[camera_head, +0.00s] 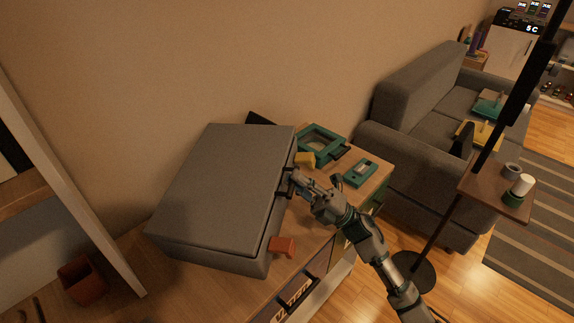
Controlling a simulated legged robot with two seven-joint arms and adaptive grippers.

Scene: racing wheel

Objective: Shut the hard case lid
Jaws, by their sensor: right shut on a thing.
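The grey hard case (222,185) lies on the wooden desk, seen from above. Its lid is down over the base, and I make out no clear open gap along the visible side. My right gripper (292,184) reaches in from the lower right. It is shut at the dark handle or latch on the case's right side; its fingertips partly hide that spot. My left gripper is not in view.
A teal tray (338,139), a yellow block (305,159) and a teal device (360,173) lie right of the case. A red-orange block (282,246) sits by its near right side. A reddish cup (82,279) stands lower left. A grey sofa (400,140) is beyond.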

